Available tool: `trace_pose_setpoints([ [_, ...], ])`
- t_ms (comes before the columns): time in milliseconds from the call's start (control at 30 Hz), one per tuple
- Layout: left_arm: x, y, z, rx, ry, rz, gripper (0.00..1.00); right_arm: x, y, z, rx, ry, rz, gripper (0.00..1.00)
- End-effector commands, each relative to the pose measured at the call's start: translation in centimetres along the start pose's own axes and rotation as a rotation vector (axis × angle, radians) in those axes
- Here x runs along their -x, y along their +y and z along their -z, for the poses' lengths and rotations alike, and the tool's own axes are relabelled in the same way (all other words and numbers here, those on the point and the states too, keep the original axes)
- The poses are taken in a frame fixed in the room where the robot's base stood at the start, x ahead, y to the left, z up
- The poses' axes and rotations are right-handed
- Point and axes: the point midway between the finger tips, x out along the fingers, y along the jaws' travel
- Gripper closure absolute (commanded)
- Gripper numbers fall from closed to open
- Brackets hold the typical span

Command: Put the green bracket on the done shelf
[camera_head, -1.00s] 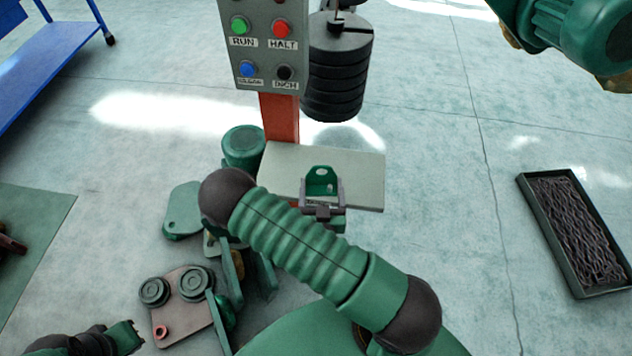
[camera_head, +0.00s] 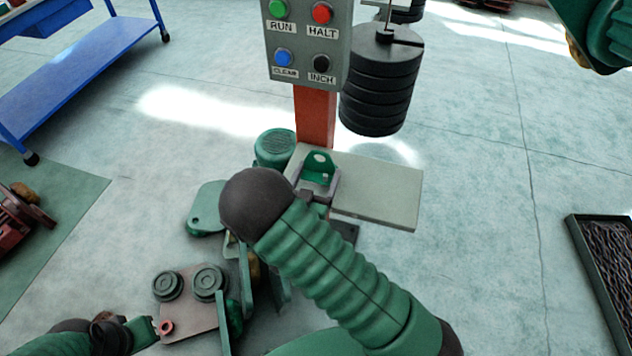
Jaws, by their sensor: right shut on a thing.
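The green bracket (camera_head: 319,165), an upright plate with a hole, is between the grey jaws of my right gripper (camera_head: 318,182), which is shut on it. A pale grey shelf (camera_head: 385,195) sticks out from the orange post; it bears no readable label. The bracket shows over the left part of this shelf, close to the post. Whether its base touches the shelf cannot be told, as the jaws and my arm hide its lower part. My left gripper (camera_head: 147,335) is low at the left, apart from the shelf; its jaws are unclear.
A control box (camera_head: 307,40) with several buttons tops the orange post (camera_head: 315,115). Black stacked weights (camera_head: 380,90) hang behind the shelf. A plate with round parts (camera_head: 190,310) lies lower left. A chain tray (camera_head: 605,270) is at right, a blue cart (camera_head: 85,70) upper left.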

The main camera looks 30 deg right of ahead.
Motion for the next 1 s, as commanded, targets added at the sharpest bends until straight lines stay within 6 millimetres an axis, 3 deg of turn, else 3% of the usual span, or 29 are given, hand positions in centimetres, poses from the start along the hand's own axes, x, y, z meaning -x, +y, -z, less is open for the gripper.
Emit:
trace_pose_setpoints([
  [200, -0.5, 0.0, -0.1, 0.0, 0.0, 0.0, 1.0, 0.1, -0.5, -3.3, 0.003, 0.004, 0.002, 0.96],
  [567, -0.8, 0.0, -0.2, 0.0, 0.0, 0.0, 1.0, 0.0, -0.4, -3.8, -0.001, 0.004, 0.002, 0.96],
  [600, -0.7, 0.0, -0.2, 0.0, 0.0, 0.0, 1.0, 0.0, -0.4, -3.8, -0.001, 0.001, 0.003, 0.2],
  [733, -0.7, 0.0, -0.2, 0.0, 0.0, 0.0, 1.0, 0.0, -0.4, -3.8, -0.001, 0.001, 0.003, 0.03],
  [1000, -0.7, 0.0, -0.2, 0.0, 0.0, 0.0, 1.0, 0.0, -0.4, -3.7, 0.0, 0.001, 0.003, 0.02],
])
